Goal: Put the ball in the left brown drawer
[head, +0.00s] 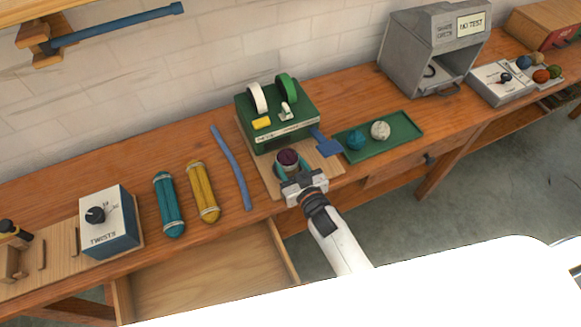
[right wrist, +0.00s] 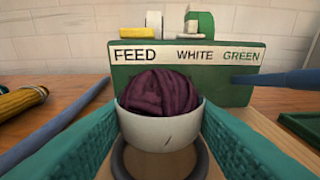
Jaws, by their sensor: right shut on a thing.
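A dark purple wool ball (head: 288,156) sits in a white cup (head: 287,169) in front of the green feed box. The right wrist view shows the ball (right wrist: 158,92) resting in the cup (right wrist: 160,128), above the rim. My right gripper (head: 291,174) is at the cup; in the right wrist view its teal fingers (right wrist: 160,125) press on both sides of the cup, shut on it. The left brown drawer (head: 215,278) under the bench is pulled open, and its visible floor is bare. Its front is partly hidden at the bottom of the head view. My left gripper is not in view.
The green feed box (head: 275,122) stands behind the cup. A green tray (head: 400,138) with teal and white balls lies to the right. Teal (head: 168,205) and yellow (head: 203,192) skeins, a blue strip (head: 230,165) and a TWISTS box (head: 108,222) lie left.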

